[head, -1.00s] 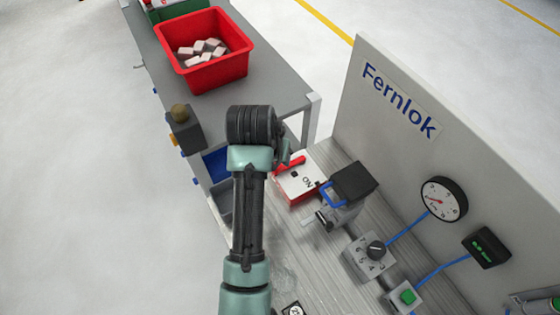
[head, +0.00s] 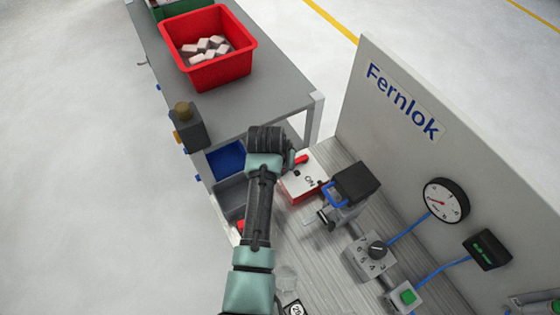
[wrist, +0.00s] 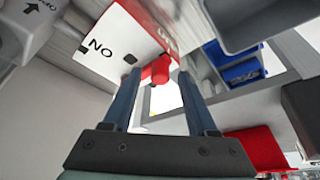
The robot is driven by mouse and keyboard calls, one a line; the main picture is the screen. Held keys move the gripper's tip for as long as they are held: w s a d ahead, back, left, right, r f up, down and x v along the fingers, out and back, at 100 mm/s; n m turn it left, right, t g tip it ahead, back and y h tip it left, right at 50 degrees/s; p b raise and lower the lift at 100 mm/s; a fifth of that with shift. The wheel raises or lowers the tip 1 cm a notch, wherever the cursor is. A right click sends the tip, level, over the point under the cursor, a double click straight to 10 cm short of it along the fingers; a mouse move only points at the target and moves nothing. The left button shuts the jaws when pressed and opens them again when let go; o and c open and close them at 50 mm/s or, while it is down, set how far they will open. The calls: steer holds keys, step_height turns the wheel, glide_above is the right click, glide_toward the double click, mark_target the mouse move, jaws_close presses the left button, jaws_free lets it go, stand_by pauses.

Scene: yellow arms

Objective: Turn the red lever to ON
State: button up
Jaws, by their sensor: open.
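The red lever sits on a white box (head: 310,183) with a red base, marked ON, at the back of the ribbed bench. In the head view only part of the red lever (head: 301,159) shows beside my dark wrist. In the wrist view the box (wrist: 118,38) is at the upper left, its ON upside down, and the lever's rounded red end (wrist: 160,68) points towards me. My gripper (wrist: 160,76) is open, its two blue fingers either side of the lever's end in the picture. I cannot tell whether they touch it or how deep it lies between them.
A black-topped clamp-like device (head: 353,186) stands close to the right of the lever box. Beyond are a numbered dial (head: 376,250), a gauge (head: 446,200) and the Fernlok panel (head: 375,130). A grey table with a red bin (head: 215,72) lies behind.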

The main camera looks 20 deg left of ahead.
jaws_close()
stand_by(1.3)
